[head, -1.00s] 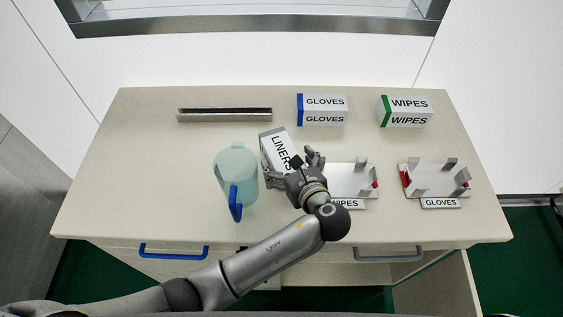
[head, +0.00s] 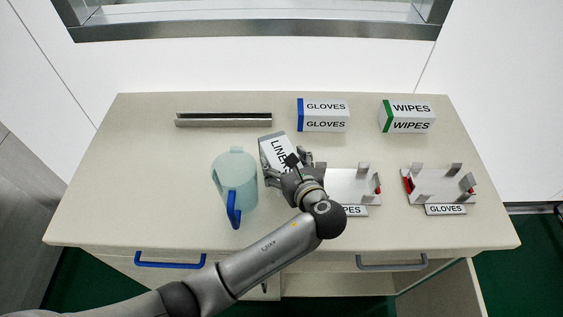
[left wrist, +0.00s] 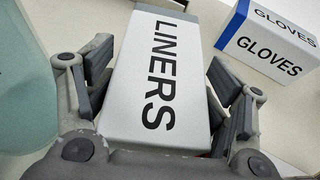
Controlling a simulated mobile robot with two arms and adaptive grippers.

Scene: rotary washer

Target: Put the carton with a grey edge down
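The carton marked LINERS (head: 273,147) is white with a grey edge at its far end. It lies at an angle in the middle of the table and appears to rest on it. It also fills the middle of the left wrist view (left wrist: 160,70). My left gripper (head: 288,168) is over its near end, with one finger on each side. In the left wrist view the fingers (left wrist: 163,85) are spread, with narrow gaps beside the carton. The gripper hides the near part of the carton in the head view. My right gripper is not in view.
A pale blue jug (head: 235,180) with a blue handle stands close left. The GLOVES carton (head: 323,116) and WIPES carton (head: 407,116) stand behind. A WIPES holder (head: 352,185) and GLOVES holder (head: 443,183) are to the right. A slotted bar (head: 223,122) lies back left. The table's left side is clear.

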